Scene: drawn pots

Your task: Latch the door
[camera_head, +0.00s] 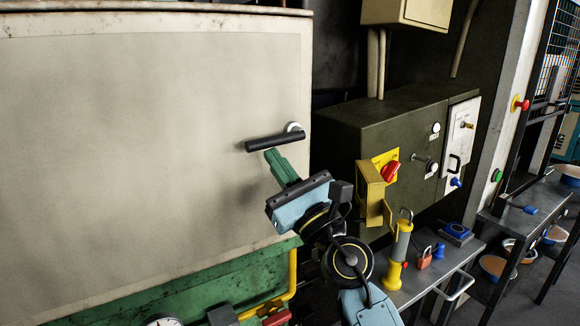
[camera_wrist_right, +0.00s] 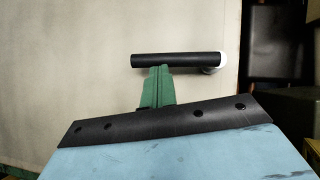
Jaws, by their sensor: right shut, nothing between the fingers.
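The door (camera_head: 130,130) is a large pale beige panel filling the left of the head view; it also fills the wrist view (camera_wrist_right: 60,70). Its black bar handle (camera_head: 277,142) points left from a round white pivot (camera_head: 294,127) near the door's right edge. In the wrist view the handle (camera_wrist_right: 175,60) lies about level. My right gripper (camera_head: 270,155) has green fingers, shut and empty. Their tips are just below the handle's middle; in the wrist view the fingertips (camera_wrist_right: 159,69) meet its lower edge. I cannot tell whether they touch it. My left gripper is out of view.
A dark green cabinet (camera_head: 345,125) stands right of the door, with a yellow box and red knob (camera_head: 390,171). A green ledge with a yellow pipe (camera_head: 292,270) runs below the door.

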